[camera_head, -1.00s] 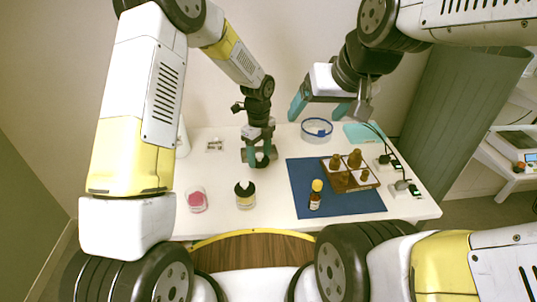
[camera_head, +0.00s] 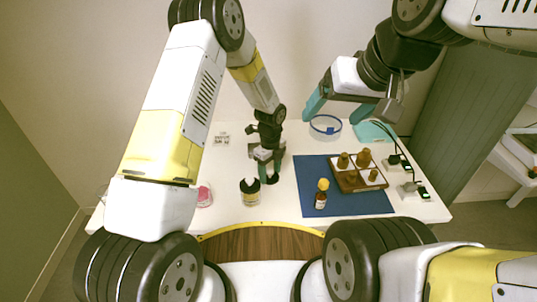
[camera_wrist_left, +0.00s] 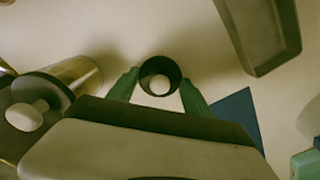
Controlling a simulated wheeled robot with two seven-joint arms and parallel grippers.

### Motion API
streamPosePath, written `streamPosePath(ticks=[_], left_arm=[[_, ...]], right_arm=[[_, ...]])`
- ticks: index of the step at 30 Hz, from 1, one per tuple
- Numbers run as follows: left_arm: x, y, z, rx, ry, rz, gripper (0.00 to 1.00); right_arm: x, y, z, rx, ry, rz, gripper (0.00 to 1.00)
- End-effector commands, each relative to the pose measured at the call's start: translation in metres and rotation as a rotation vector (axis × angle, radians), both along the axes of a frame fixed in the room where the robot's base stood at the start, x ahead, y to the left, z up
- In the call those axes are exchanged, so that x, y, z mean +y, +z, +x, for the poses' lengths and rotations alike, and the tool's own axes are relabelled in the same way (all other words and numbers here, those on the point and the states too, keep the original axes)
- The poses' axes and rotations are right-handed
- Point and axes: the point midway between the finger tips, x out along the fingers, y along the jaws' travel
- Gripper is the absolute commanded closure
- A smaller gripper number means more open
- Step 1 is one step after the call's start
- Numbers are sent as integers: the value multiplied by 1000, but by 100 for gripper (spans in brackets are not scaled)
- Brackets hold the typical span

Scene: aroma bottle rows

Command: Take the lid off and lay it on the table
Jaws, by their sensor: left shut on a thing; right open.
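In the left wrist view my left gripper (camera_wrist_left: 158,88) is shut on a small dark round thing with a pale centre (camera_wrist_left: 160,84). I cannot tell for sure whether this is a lid, or whether it touches the table. A dark disc with a white knob (camera_wrist_left: 26,116) shows at the left of that view. My right gripper (camera_head: 338,108) is open and empty, above the back of the table near a blue-rimmed clear bowl (camera_head: 325,128).
A pink jar (camera_head: 204,196) stands left of the dark jar. A yellow-capped amber bottle (camera_head: 321,197) stands on the blue mat (camera_head: 312,172), beside a wooden tray (camera_head: 348,185) of several brown-topped bottles. Cables and sockets (camera_head: 412,190) lie at the right. The back left table is mostly clear.

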Motion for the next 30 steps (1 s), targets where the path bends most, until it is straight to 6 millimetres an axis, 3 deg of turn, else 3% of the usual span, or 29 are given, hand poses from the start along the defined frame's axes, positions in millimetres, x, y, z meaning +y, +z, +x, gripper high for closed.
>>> streamPosePath(ticks=[10,11,13,24,30], left_arm=[[0,-4,1,-1,0,-1,90],[0,-3,1,-2,0,-1,36],[0,-3,1,-2,0,-1,22],[0,0,1,-3,0,-1,19],[0,27,2,-5,1,-4,19]], right_arm=[[0,0,0,0,0,0,19],[0,0,0,0,0,0,19],[0,0,0,0,0,0,19],[0,0,0,0,0,0,19],[0,0,0,0,0,0,19]])
